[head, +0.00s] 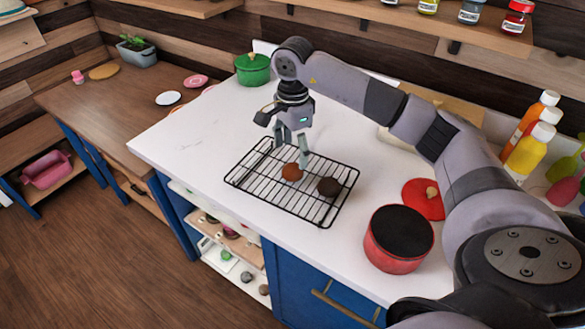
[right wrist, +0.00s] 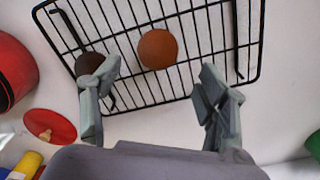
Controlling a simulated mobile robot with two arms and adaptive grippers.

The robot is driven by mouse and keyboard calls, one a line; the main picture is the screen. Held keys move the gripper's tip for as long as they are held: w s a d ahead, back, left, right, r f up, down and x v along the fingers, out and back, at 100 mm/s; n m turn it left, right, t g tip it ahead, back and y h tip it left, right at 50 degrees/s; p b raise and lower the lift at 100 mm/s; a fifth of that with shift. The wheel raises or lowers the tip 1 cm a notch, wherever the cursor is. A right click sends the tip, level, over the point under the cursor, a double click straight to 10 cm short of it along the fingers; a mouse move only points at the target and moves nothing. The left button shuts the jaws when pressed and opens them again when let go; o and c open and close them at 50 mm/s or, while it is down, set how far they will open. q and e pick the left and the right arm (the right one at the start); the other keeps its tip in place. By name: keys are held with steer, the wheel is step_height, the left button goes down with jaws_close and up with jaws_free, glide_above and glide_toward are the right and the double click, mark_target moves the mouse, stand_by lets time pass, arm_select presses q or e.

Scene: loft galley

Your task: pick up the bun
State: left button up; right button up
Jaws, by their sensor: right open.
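The bun (head: 291,172) is round and orange-brown. It lies on the black wire rack (head: 236,184) on the white counter. In the right wrist view the bun (right wrist: 157,49) shows whole, beyond the fingertips and between their lines. My right gripper (head: 292,152) is open and empty, pointing down just above the bun; its two spread fingers also show in the right wrist view (right wrist: 160,80). I cannot tell the exact gap. My left gripper is not in view.
A dark brown round item (head: 329,187) lies on the rack right of the bun, partly behind a finger in the right wrist view. A red pot (head: 398,262) and red lid (head: 423,199) stand to the right. A green pot (head: 253,69) stands behind. Counter left of the rack is clear.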

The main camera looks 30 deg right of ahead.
mark_target(293, 165)
steer(key=shift+f, duration=0.25)
steer(key=f, duration=0.1)
steer(key=f+p, duration=0.2)
steer(key=f, duration=0.1)
steer(key=shift+s+a+f, duration=0.1)
steer(key=shift+s+a, duration=0.05)
steer(key=shift+s, duration=0.1)
steer(key=shift+f, duration=0.35)
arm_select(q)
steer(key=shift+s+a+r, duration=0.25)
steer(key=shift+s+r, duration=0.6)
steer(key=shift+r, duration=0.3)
arm_select(e)
steer(key=shift+c, duration=0.4)
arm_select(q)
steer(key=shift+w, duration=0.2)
arm_select(e)
steer(key=c, duration=1.1)
